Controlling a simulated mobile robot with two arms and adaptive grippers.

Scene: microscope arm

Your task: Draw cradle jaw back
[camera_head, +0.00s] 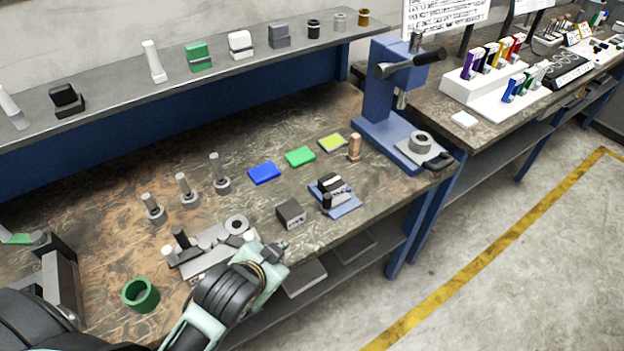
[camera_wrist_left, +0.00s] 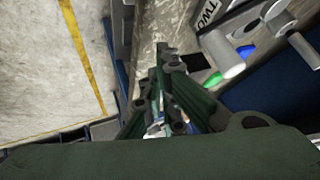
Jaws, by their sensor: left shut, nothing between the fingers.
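A grey metal fixture (camera_head: 200,262) with upright blocks, short posts and a ring lies near the front edge of the bench in the head view. I cannot tell for sure which part is the cradle jaw; a dark upright block (camera_head: 182,238) stands on its left part. My left gripper (camera_head: 281,247) is just right of this fixture, over the front edge, and my wrist hides part of the fixture. In the left wrist view the fingers (camera_wrist_left: 163,60) are shut and empty, beside a pale metal cylinder (camera_wrist_left: 222,55).
A dark box (camera_head: 291,214) and a blue-based clamp (camera_head: 335,196) stand to the right. Behind are upright pins (camera_head: 186,190) and coloured blocks (camera_head: 264,173). The back middle is clear.

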